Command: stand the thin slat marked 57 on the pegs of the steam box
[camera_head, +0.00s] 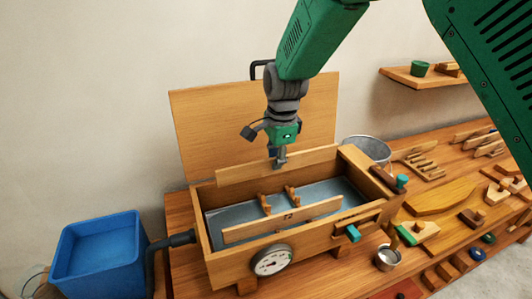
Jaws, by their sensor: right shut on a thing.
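My right gripper (280,161) comes down from above on the green arm, shut on a long thin wooden slat (236,174). The slat is on edge and roughly level over the back part of the open steam box (228,268). I cannot read a mark on it. Inside the box, wooden pegs (265,203) stand up from the grey floor, in front of the held slat and below it. A second slat (250,230) stands at the front of the pegs, with a dark mark too small to read surely. My left gripper is not in view.
The box's lid (205,122) stands open behind. A gauge (272,260) is on its front. A blue bin (95,255) is at the left, a metal bucket (367,148) behind right. The bench at right is crowded with wooden parts and a small metal cup (388,258).

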